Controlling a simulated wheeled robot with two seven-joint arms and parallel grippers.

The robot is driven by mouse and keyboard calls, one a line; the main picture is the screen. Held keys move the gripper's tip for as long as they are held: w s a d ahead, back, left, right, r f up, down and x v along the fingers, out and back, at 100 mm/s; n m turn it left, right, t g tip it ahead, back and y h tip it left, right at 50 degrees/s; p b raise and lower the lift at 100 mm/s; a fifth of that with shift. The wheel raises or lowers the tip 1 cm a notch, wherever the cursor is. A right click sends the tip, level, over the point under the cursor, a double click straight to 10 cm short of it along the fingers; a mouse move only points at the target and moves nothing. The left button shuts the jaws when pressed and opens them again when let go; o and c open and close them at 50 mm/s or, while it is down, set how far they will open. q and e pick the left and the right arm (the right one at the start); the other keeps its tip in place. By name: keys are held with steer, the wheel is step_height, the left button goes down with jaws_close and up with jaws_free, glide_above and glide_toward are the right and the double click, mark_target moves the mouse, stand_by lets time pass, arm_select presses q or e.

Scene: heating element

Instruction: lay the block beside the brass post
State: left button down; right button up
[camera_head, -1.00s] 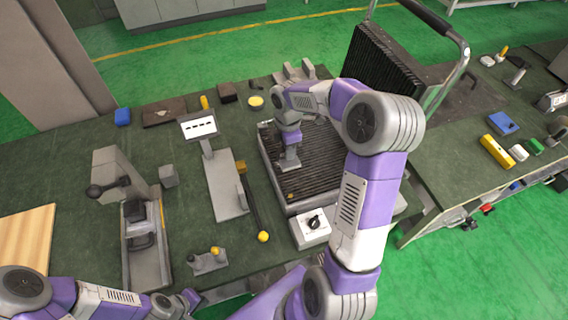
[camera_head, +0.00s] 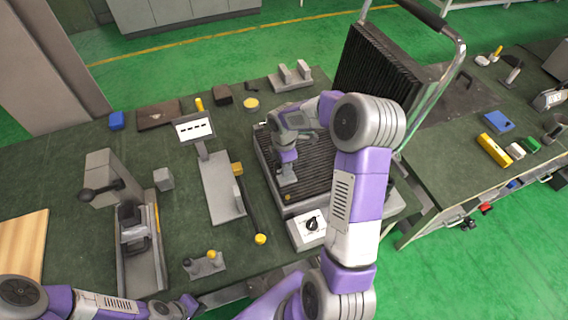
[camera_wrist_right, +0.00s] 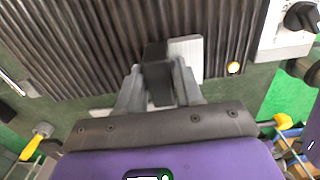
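The brass post (camera_head: 288,197) is a small round gold knob at the near edge of the dark ribbed plate (camera_head: 318,160). It also shows in the right wrist view (camera_wrist_right: 234,68), right of my fingers. My right gripper (camera_head: 287,178) points down over the ribbed plate, a little behind the post. In the right wrist view the gripper (camera_wrist_right: 158,88) appears shut on a block (camera_wrist_right: 157,72) with a dark face between the fingers. A pale grey piece (camera_wrist_right: 187,48) shows right behind it; I cannot tell whether it belongs to the block. My left gripper (camera_head: 185,306) is low at the front edge, its fingers unclear.
A white box with a black knob (camera_head: 310,228) stands in front of the ribbed plate. The upright ribbed lid with its handle (camera_head: 380,75) rises behind. A rod with a yellow ball (camera_head: 260,239), a grey stand (camera_head: 222,185) and a grey cube (camera_head: 163,179) are to the left.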

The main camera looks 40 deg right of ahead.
steer(key=o, duration=0.3)
steer(key=shift+o, duration=0.2)
steer(key=shift+r, duration=0.1)
step_height(320, 180, up, 12)
steer(key=p, duration=0.2)
steer(key=shift+r, duration=0.15)
stand_by(0.4)
